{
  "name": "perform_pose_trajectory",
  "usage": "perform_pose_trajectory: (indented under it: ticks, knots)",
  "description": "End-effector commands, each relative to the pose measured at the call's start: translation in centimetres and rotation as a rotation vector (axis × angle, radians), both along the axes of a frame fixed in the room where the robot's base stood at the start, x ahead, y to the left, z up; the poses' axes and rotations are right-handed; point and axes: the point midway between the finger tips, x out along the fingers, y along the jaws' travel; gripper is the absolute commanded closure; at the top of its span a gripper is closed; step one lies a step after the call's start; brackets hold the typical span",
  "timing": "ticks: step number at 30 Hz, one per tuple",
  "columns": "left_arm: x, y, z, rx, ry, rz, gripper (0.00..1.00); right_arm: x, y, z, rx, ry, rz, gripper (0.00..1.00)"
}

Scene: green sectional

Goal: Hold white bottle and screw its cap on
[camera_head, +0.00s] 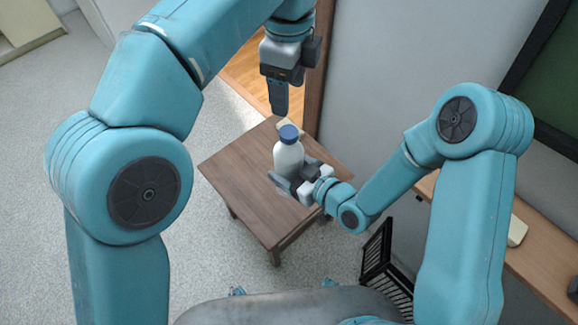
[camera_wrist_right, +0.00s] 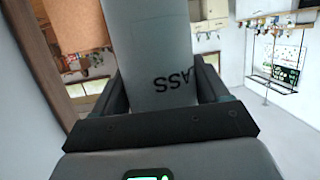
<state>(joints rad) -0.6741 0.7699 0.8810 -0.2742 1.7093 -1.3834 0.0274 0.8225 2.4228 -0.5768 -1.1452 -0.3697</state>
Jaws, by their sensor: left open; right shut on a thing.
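The white bottle (camera_head: 288,158) stands upright, held above the wooden table. Its blue cap (camera_head: 289,132) sits at the top of the neck; I cannot tell whether it is screwed tight. My right gripper (camera_head: 289,185) is shut around the lower part of the bottle. In the right wrist view the bottle's grey-looking side (camera_wrist_right: 155,55), with dark lettering, is between the two fingers. My left gripper (camera_head: 278,100) points down just above the cap, open and apart from it. One of its fingers hides the other.
The small brown table (camera_head: 235,178) is below the bottle. A black crate (camera_head: 385,265) stands on the floor at right, below a wooden shelf (camera_head: 535,250). The floor to the left is clear.

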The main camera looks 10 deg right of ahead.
Motion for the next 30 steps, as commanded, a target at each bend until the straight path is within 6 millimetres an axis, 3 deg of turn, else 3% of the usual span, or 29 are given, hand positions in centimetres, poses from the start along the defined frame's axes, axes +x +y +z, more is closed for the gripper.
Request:
perform_pose_trajectory:
  ticks: [5,14,17,19,23,27,30]
  knots:
    - [0.0,0.0,1.1,0.0,0.0,0.0,0.33,0.0,0.0,0.1,0.001,-0.002,0.0,1.0]
    - [-0.1,0.0,1.2,0.0,0.001,0.0,0.33,0.0,0.0,0.1,0.001,-0.002,0.0,1.0]
    - [0.3,0.2,0.8,0.0,-0.001,0.016,0.33,0.0,0.0,0.1,0.001,-0.002,0.0,1.0]
    - [1.1,0.6,-0.6,0.002,-0.007,0.063,0.33,0.0,0.0,0.1,0.001,-0.002,0.0,1.0]
    - [3.8,2.6,-5.9,-0.002,-0.034,0.252,0.33,0.0,0.0,0.0,0.001,-0.002,0.0,1.0]
    - [6.0,6.0,-14.6,-0.038,-0.062,0.532,0.33,0.0,0.0,0.1,0.001,-0.002,0.0,1.0]
    - [5.4,7.9,-21.6,-0.093,-0.019,0.733,0.33,0.0,0.0,0.1,0.001,-0.002,0.0,1.0]
